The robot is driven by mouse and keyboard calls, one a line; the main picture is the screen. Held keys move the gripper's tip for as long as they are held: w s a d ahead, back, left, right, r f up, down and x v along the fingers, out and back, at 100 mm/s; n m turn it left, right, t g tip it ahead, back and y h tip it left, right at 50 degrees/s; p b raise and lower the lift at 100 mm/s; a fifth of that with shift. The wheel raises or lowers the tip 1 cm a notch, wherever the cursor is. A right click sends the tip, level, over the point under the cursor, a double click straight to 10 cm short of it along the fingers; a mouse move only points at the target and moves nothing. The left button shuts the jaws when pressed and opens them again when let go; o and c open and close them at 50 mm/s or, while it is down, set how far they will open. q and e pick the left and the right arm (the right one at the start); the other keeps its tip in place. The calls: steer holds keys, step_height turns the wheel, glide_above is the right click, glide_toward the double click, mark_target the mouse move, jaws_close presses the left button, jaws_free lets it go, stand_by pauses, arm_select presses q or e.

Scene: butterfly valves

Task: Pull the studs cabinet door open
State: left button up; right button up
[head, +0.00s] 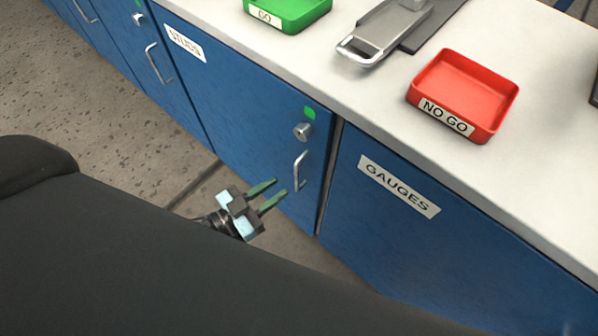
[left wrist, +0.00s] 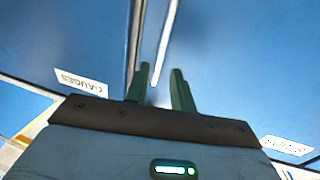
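The studs cabinet door (head: 240,110) is blue and looks shut, with a STUDS label (head: 185,43) at its upper left. My right gripper is not in view.
A blue GAUGES cabinet (head: 400,230) adjoins on the right, another blue cabinet (head: 150,60) on the left. The pale worktop (head: 370,95) above carries a green tray (head: 290,12), a red NO GO tray (head: 465,90) and a grey metal tool (head: 385,35). The floor (head: 100,120) at left is clear.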

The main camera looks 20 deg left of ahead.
mark_target(297, 176)
arm_select(q)
steer(key=x, duration=0.7)
jaws_close()
